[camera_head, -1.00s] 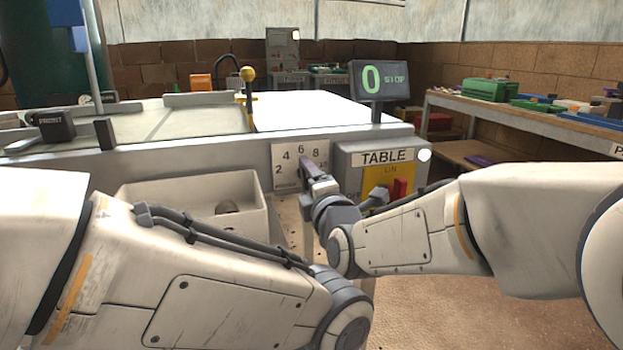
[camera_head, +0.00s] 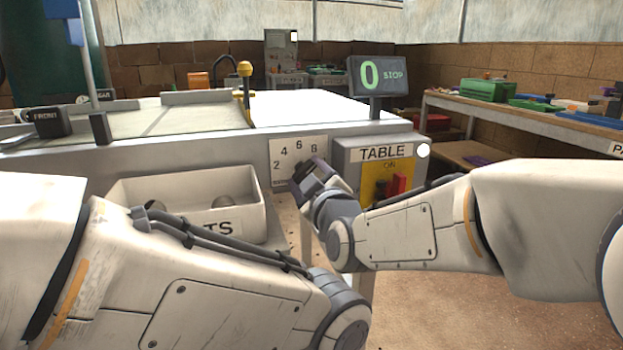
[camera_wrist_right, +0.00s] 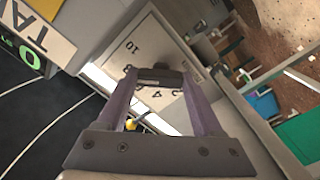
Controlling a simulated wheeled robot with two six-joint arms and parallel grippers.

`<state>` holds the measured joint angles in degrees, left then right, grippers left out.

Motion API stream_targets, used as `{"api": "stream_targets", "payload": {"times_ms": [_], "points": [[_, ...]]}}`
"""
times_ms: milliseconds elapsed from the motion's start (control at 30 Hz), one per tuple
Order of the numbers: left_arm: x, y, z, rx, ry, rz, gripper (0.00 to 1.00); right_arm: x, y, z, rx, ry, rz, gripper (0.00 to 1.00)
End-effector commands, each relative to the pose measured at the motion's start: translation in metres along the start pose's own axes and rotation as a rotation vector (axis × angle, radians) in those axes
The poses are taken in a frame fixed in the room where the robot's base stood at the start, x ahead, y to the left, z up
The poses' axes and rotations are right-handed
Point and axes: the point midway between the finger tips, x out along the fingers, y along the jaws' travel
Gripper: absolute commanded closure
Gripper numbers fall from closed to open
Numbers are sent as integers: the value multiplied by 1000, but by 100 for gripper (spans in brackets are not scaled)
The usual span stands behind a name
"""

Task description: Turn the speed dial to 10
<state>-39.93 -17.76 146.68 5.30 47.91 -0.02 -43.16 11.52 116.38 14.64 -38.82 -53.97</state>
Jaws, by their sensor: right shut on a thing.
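The speed dial's white number plate (camera_head: 288,150) is on the front of the machine, with 2, 4, 6 and 8 readable in the head view. The plate also shows in the right wrist view (camera_wrist_right: 150,42), with the 10 at its upper left. My right gripper (camera_head: 303,172) is at the plate's lower right and covers the dial there. In the right wrist view its fingers (camera_wrist_right: 160,88) are shut on the dark dial knob (camera_wrist_right: 160,75). Where the knob points is hard to tell. My left gripper is out of view; only its arm shows.
A display (camera_head: 378,76) above reads 0 STOP. The TABLE switch box (camera_head: 350,158) with a red switch (camera_head: 399,184) is just right of the dial. A white bin (camera_head: 140,190) is at the left, below the machine's front edge.

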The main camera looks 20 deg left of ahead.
Motion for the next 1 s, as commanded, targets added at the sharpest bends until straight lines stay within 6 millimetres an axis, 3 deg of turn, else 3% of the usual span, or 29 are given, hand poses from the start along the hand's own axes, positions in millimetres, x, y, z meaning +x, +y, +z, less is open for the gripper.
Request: {"api": "stream_targets", "payload": {"times_ms": [500, 1000], "points": [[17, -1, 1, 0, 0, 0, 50, 0, -2, 2, 426, -1, -3, 88], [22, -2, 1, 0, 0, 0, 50, 0, -2, 0, 579, -1, -3, 88]]}}
